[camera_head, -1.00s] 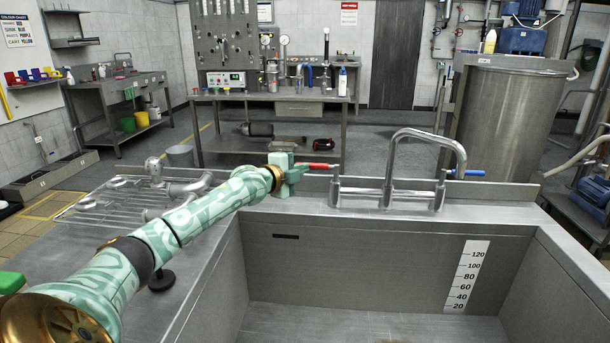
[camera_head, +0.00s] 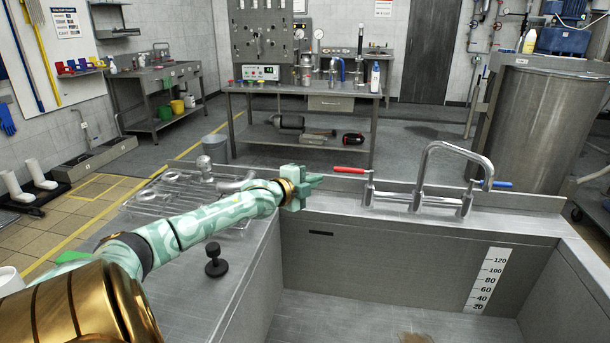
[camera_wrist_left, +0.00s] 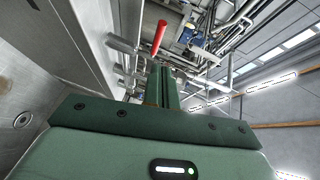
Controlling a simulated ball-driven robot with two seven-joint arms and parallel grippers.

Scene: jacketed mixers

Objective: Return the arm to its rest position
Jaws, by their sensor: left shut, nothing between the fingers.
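My left arm reaches in from the left over the sink's left side. My left gripper (camera_head: 312,181) is shut and empty, pointing right above the sink's back left corner. In the left wrist view the closed fingers (camera_wrist_left: 162,85) show with nothing between them. The red lever (camera_head: 348,169) of the steel tap (camera_head: 425,190) is just right of the fingertips in the head view, with a gap in the picture. The red lever also shows beyond the fingers in the left wrist view (camera_wrist_left: 159,37). My right gripper is not in view.
A steel sink (camera_head: 390,260) with a level scale (camera_head: 487,280) fills the front right. A wire rack with pipe fittings (camera_head: 185,190) lies on the left drainboard, near a black stopper (camera_head: 216,262). A bench (camera_head: 300,91) with instruments stands behind, and a large steel vessel (camera_head: 535,125) at the back right.

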